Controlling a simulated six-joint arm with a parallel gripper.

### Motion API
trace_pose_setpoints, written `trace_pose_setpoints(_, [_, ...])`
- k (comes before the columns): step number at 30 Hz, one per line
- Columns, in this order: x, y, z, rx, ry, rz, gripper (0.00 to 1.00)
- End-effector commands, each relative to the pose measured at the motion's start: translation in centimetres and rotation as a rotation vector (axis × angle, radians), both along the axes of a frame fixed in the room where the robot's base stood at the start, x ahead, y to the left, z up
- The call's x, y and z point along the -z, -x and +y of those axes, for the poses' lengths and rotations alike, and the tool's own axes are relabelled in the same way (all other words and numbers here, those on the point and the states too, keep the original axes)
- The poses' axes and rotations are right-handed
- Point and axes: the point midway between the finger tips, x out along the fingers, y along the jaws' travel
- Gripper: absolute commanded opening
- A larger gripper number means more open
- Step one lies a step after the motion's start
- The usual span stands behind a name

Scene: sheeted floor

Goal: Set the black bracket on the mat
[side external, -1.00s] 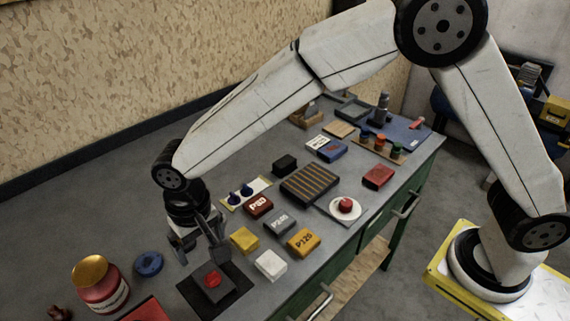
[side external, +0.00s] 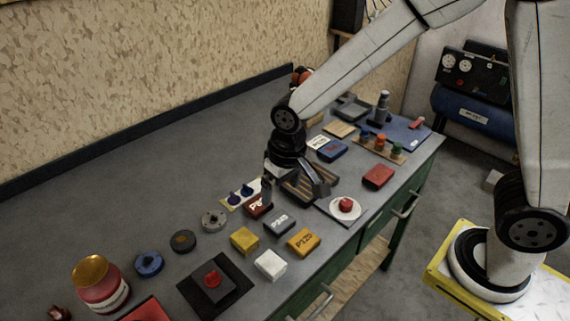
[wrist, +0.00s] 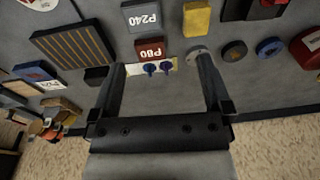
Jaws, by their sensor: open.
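My gripper (side external: 296,192) is open and empty, pointing down above the middle of the bench. In the wrist view its two fingers (wrist: 161,64) stand wide apart, with a white plate of blue pegs (wrist: 157,68) between them. A small black piece (wrist: 95,76), which may be the black bracket, shows beside the left finger; its shape is unclear. In the side view my gripper hides it. I cannot tell which surface is the mat: a flat black square (side external: 236,293) lies under a red-button box, and a blue sheet (side external: 412,131) lies at the far end.
A dark yellow-striped block (wrist: 72,45) and red P80 block (wrist: 150,47) lie close by. Yellow (side external: 244,240), white (side external: 270,264) and orange (side external: 303,242) blocks stand near the front edge. A red jar (side external: 100,287) stands at the left.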

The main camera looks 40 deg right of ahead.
Motion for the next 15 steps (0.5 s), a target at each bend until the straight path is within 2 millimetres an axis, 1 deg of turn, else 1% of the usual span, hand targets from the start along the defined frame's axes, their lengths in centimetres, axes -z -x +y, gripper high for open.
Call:
trace_pose_setpoints(1, [-0.2, 0.9, -2.1, 0.01, 0.001, -0.014, 1.0])
trace_pose_setpoints(3, [-0.2, 2.1, -4.5, 0.01, 0.003, -0.037, 1.0])
trace_pose_setpoints(6, [-0.2, 4.1, -7.5, 0.011, 0.011, -0.064, 1.0])
trace_pose_setpoints(10, [0.0, 6.6, -10.2, 0.008, 0.023, -0.093, 1.0])
trace_pose_setpoints(12, [0.2, 7.6, -11.1, 0.007, 0.03, -0.103, 1.0])
trace_pose_setpoints(15, [0.3, 8.5, -11.9, 0.006, 0.036, -0.113, 1.0])
